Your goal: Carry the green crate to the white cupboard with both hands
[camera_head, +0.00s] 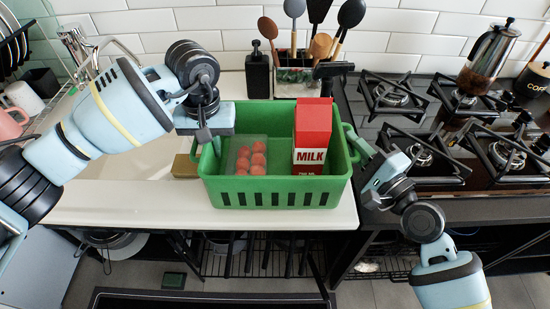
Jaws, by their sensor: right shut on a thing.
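The green crate (272,199) stands upright on the white counter near its right end. It holds a red and white milk carton (312,140) and a clear pack of round red items (251,156). My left gripper (209,143) is at the crate's left rim; its fingers are partly hidden, and I cannot tell whether they are open. My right gripper (356,151) is shut on the handle at the crate's right side. I cannot make out a white cupboard in this view.
The gas hob (425,125) with black grates is right of the crate; a glass coffee press (489,58) stands there. A utensil holder (296,72) and black bottle (258,72) stand behind the crate. Mugs (22,98) are at left. The front-left counter (120,195) is clear.

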